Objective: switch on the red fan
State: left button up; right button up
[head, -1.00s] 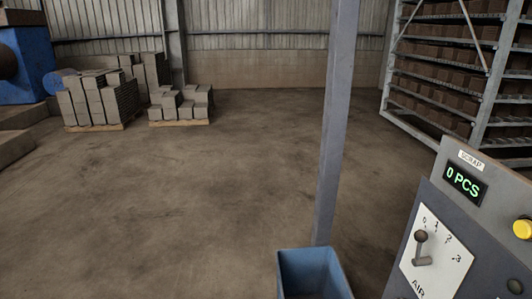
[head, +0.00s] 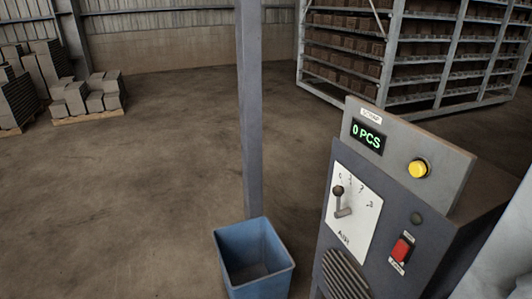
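A grey control console (head: 440,152) stands at the right in the head view. On its front is a red rocker switch (head: 401,250) with small labels above and below it, too small to read surely. I cannot tell whether the switch is on or off. No separate red fan shows. A slotted vent (head: 345,278) is low on the console's front. Neither of my grippers is in view.
The console also has a green "0 PCS" display (head: 368,138), a yellow button (head: 418,169) and an AIR lever (head: 341,200) on a white dial. A blue bin (head: 254,256) stands left of it by a post (head: 249,110).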

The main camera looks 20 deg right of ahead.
aim_at(401, 248)
jog(key=z, duration=1.55)
